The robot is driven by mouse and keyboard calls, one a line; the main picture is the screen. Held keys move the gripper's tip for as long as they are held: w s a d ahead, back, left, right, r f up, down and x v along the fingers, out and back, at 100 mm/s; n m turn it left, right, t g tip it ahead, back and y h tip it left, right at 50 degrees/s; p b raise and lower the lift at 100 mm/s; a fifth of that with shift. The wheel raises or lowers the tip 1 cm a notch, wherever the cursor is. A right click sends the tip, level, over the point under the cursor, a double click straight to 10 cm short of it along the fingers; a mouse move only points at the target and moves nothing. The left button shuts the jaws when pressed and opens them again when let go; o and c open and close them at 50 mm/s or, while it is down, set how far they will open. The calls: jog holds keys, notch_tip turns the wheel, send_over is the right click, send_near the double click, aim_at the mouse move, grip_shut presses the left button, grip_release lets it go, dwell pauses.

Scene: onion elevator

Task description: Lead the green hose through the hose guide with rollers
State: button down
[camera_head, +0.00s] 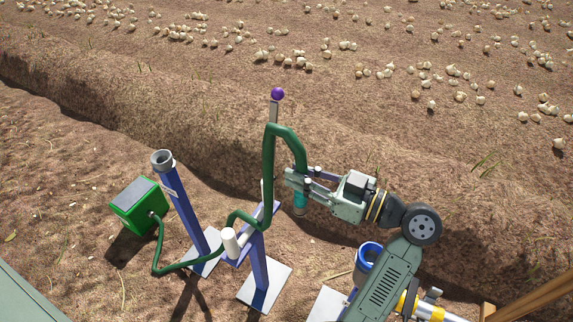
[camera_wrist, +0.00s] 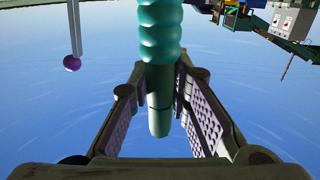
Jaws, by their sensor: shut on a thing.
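The green hose (camera_head: 268,180) runs from a green box (camera_head: 139,204) along the ground, rises at the hose guide and arches over to my gripper (camera_head: 303,181). The guide is a blue-purple post (camera_head: 261,270) with a tilted bracket and white rollers, one (camera_head: 230,242) at the near end. The hose crosses close to the rollers; I cannot tell whether it lies between them.
A grey rod with a purple ball (camera_head: 277,94) stands behind the hose. A blue post with a grey cup top (camera_head: 163,160) stands left. A blue cup-like holder (camera_head: 368,254) is beside my arm. A soil ridge and scattered onions (camera_head: 450,75) lie behind.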

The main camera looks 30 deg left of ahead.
jog(key=d+b, duration=0.4)
jog(key=d, duration=1.3)
jog(key=shift+s+d, duration=0.3)
jog(key=shift+d, duration=0.1)
